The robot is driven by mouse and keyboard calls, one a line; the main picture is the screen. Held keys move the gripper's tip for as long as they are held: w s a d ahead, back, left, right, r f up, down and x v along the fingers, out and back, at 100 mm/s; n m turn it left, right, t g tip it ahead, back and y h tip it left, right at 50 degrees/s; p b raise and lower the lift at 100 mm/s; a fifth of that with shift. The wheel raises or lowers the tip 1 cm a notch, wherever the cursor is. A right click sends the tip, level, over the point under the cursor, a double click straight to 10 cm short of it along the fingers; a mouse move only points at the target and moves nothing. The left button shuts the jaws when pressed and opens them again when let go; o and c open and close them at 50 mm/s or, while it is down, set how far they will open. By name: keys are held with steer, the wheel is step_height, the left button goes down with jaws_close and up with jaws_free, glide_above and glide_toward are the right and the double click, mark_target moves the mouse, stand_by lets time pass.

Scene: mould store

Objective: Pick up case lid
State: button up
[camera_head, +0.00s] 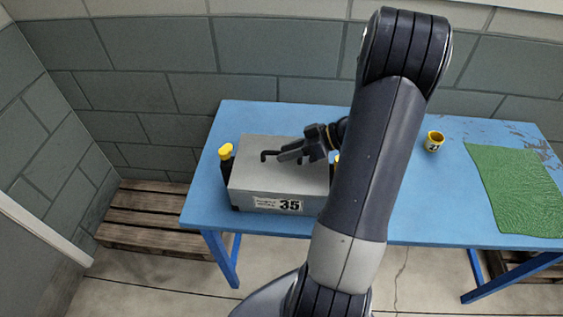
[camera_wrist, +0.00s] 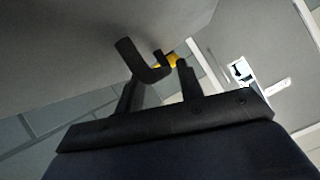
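The grey case lid (camera_head: 275,178) is a box-shaped cover with a label reading 35 on its front, standing on the blue table (camera_head: 390,215). A black bent handle (camera_head: 268,154) rises from its top; in the wrist view the handle (camera_wrist: 140,62) is close in front of the fingers. My gripper (camera_head: 290,153) is low over the lid's top, reaching in from the right. In the wrist view my gripper (camera_wrist: 160,88) has its two fingers apart, with the handle at the gap. I cannot tell whether they touch it. My arm hides the lid's right front corner.
Yellow-topped black posts stand beside the lid, left (camera_head: 226,155) and right (camera_head: 337,162), the right one mostly hidden. A yellow cup (camera_head: 433,141) and a green mat (camera_head: 515,188) are on the table's right part. A wooden pallet (camera_head: 150,222) lies on the floor at left.

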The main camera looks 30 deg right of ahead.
jaws_close()
stand_by(1.2)
